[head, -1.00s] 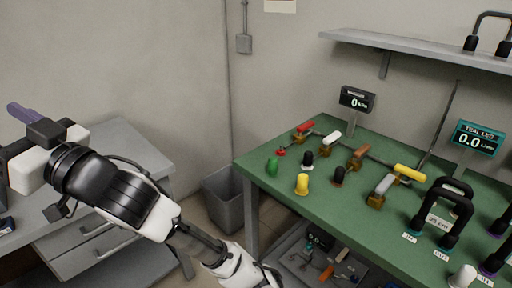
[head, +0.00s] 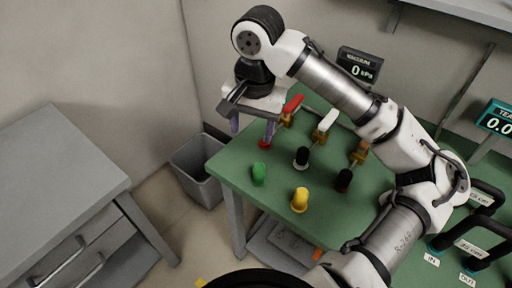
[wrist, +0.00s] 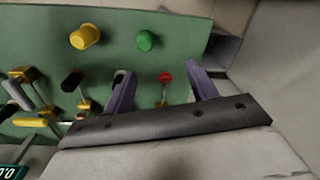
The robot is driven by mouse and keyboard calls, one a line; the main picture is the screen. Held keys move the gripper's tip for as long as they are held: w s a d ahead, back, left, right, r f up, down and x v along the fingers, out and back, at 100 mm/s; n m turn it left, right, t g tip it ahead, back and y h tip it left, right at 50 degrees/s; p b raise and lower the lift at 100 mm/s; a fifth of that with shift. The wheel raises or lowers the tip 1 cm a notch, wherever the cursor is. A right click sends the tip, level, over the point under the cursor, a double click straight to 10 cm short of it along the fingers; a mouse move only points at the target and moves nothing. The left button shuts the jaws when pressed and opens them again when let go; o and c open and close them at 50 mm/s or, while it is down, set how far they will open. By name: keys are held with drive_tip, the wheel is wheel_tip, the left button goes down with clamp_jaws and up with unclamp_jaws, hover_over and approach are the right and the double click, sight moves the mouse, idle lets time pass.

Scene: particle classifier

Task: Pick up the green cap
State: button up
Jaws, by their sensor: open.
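The green cap (head: 259,174) stands on the green tabletop near its front left corner. In the wrist view the green cap (wrist: 145,40) sits beyond the fingertips, a little left of the middle between them. My gripper (head: 253,132) is open and empty, with its purple fingers pointing down over the table's left end, behind the cap and apart from it. In the wrist view the gripper (wrist: 158,77) shows both fingers spread, with a small red knob (wrist: 165,77) between them.
A yellow cap (head: 300,200) stands right of the green one. Black caps (head: 302,157) (head: 344,180) and coloured valve handles (head: 326,122) stand behind and to the right. A grey bin (head: 197,170) is left of the green table (head: 275,217). A drawer cabinet (head: 62,190) is further left.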

sight(259, 165)
drive_tip(key=shift+m+g+h, duration=0.3)
drive_tip(key=shift+m+h, duration=0.1)
drive_tip(key=f, duration=0.2)
drive_tip(key=d+f, duration=0.1)
drive_tip(key=f, duration=0.2)
drive_tip(key=d+f, duration=0.1)
drive_tip(key=f, duration=0.2)
drive_tip(key=shift+s+d, duration=0.1)
drive_tip(key=shift+d, duration=0.1)
drive_tip(key=shift+s+a+f, duration=0.15)
drive_tip(key=shift+a+f, duration=0.05)
drive_tip(key=shift+f, duration=1.2)
drive_tip(key=shift+s+a+f, duration=0.1)
drive_tip(key=shift+a+f, duration=0.05)
drive_tip(key=shift+f, duration=1.2)
drive_tip(key=c, duration=1.1)
